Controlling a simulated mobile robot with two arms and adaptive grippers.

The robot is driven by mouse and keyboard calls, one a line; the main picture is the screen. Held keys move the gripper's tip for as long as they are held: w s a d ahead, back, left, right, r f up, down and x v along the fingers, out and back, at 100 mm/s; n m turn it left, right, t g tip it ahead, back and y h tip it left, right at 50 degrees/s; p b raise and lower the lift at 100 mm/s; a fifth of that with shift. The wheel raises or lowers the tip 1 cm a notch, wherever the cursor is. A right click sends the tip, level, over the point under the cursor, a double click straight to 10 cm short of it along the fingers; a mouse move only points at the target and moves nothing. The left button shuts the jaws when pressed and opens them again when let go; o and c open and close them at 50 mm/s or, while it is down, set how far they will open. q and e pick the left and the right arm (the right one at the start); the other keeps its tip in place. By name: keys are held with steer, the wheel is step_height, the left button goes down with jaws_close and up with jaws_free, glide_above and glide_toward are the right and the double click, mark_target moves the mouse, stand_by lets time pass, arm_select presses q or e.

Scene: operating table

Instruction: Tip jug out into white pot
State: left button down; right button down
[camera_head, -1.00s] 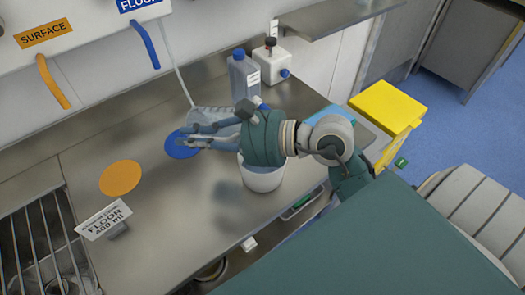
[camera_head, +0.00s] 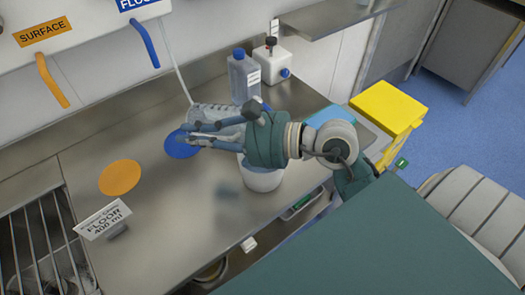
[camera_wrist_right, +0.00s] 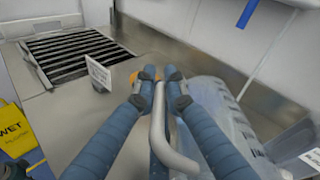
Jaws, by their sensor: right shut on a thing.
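The clear graduated jug (camera_head: 208,113) is at the middle of the steel worktop in the head view, partly hidden behind my right gripper (camera_head: 190,136). In the right wrist view the jug (camera_wrist_right: 212,92) is on the right, and its pale curved handle (camera_wrist_right: 160,135) lies between the blue fingers. My right gripper (camera_wrist_right: 160,76) is shut on the jug's handle. The white pot (camera_head: 262,181) stands on the worktop below my right wrist, which hides part of its top. I cannot tell what is in the jug or pot. My left gripper is not in view.
A blue disc (camera_head: 180,146) and an orange disc (camera_head: 121,177) mark the worktop (camera_head: 175,215). A FLOOR 400 ml sign (camera_head: 104,219) stands at front left. A grey-blue bottle (camera_head: 243,78) and a white container (camera_head: 272,65) stand behind the jug. A yellow bin (camera_head: 385,108) is at right.

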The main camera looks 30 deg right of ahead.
steer(key=shift+s+d+r+t+y+b, duration=0.4)
steer(key=shift+r+t+b, duration=0.1)
steer(key=shift+r+b, duration=0.15)
stand_by(1.3)
